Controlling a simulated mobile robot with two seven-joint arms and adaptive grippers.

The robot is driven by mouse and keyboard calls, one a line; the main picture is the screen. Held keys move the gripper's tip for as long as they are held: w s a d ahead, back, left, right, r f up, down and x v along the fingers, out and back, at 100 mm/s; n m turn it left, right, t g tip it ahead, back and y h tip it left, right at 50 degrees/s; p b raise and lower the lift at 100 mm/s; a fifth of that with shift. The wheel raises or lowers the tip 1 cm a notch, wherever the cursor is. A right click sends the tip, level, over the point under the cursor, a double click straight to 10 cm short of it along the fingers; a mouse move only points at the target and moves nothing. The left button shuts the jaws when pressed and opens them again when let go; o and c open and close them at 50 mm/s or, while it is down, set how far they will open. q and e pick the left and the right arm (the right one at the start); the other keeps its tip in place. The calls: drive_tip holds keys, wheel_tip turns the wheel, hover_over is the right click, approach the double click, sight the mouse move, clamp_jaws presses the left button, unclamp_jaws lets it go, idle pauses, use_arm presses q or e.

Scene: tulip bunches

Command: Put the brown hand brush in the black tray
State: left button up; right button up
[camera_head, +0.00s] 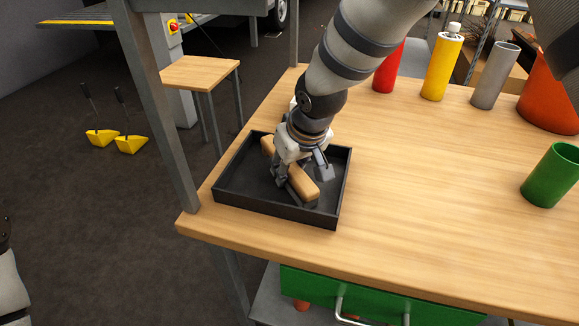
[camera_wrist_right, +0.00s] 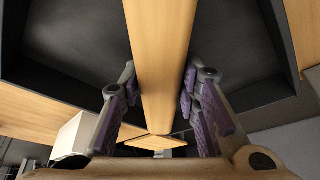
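The brush (camera_head: 303,187) has a light wooden body with a dark underside. It is inside the walls of the black tray (camera_head: 277,213), lying at a slant. Whether its underside rests on the tray floor is hard to see. My right gripper (camera_head: 295,182) reaches down over the brush's middle. In the right wrist view, its two fingers (camera_wrist_right: 160,88) stand on either side of the wooden body (camera_wrist_right: 160,45), with their tips against its sides. The black tray also shows around it (camera_wrist_right: 75,35). My left gripper is not in view; only part of my left arm shows at the lower left.
The tray sits at the near left corner of the wooden table (camera_head: 420,190). A red cylinder (camera_head: 387,72), a yellow bottle (camera_head: 441,66), a grey cylinder (camera_head: 494,75) and an orange pot (camera_head: 548,100) stand at the back. A green cylinder (camera_head: 551,175) stands at right. The table's middle is clear.

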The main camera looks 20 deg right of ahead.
drive_tip(key=o, duration=0.4)
drive_tip(key=shift+s+r, duration=0.15)
drive_tip(key=shift+c, duration=0.2)
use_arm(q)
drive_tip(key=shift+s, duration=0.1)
use_arm(e)
drive_tip(key=shift+r, duration=0.2)
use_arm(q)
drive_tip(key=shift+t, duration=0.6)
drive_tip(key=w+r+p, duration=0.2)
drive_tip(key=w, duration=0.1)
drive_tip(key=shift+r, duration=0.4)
use_arm(e)
drive_tip(key=v, duration=1.1)
drive_tip(key=shift+r, duration=0.35)
